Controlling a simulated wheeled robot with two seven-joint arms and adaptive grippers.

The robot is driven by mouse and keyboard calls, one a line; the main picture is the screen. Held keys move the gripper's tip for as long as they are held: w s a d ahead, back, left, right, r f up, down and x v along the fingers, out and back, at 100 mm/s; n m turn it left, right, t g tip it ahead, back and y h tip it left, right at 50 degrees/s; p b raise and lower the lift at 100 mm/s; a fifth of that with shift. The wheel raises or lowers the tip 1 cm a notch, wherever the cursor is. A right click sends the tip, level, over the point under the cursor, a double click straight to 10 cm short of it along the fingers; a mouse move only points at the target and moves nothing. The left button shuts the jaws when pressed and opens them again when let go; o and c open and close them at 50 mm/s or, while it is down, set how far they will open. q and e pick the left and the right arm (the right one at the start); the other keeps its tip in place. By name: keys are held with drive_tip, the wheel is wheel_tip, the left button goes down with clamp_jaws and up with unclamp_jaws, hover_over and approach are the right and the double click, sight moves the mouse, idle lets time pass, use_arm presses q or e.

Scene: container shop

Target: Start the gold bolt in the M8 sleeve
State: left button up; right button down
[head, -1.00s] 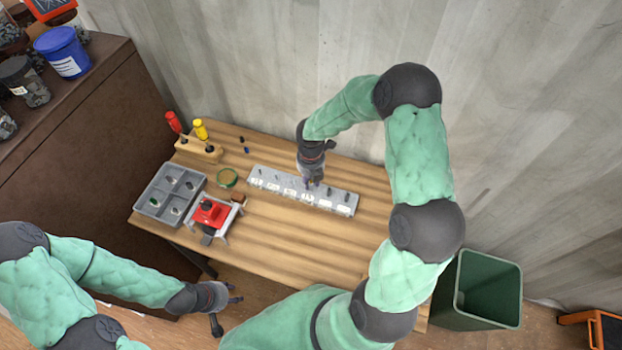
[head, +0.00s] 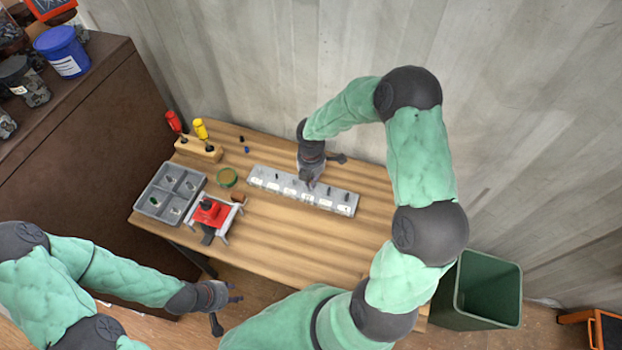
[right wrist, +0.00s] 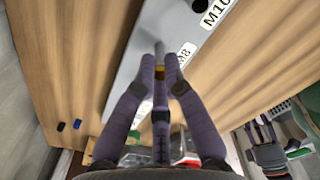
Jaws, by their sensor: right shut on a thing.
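A grey rack (head: 262,172) with a row of sleeves and white labels stands on the wooden bench. In the right wrist view the rack (right wrist: 150,32) shows an M10 label and a partly covered label ending in 8. My right gripper (head: 310,184) is over the middle of the rack, at the sleeve with that label. It is shut on the gold bolt (right wrist: 160,72), which shows as a small gold patch between the fingertips. The bolt's tip and the sleeve mouth are hidden, so I cannot tell whether they engage. My left gripper (head: 232,308) is open and empty, off the bench's front edge.
Left of the rack are a grey divided tray (head: 152,203), a red fixture (head: 211,213), a green ring (head: 228,178) and a wooden holder (head: 199,149) with red and yellow-handled tools. The bench front is clear. A green bin (head: 484,290) stands at right.

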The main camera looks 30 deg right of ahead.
drive_tip(key=m, duration=0.2)
drive_tip(key=shift+m, duration=0.4)
drive_tip(key=c, duration=1.2)
unclamp_jaws()
drive_tip(key=shift+c, duration=0.2)
drive_tip(key=shift+r+p, duration=2.4)
drive_tip(key=shift+r, duration=0.65)
drive_tip(key=shift+f, duration=0.1)
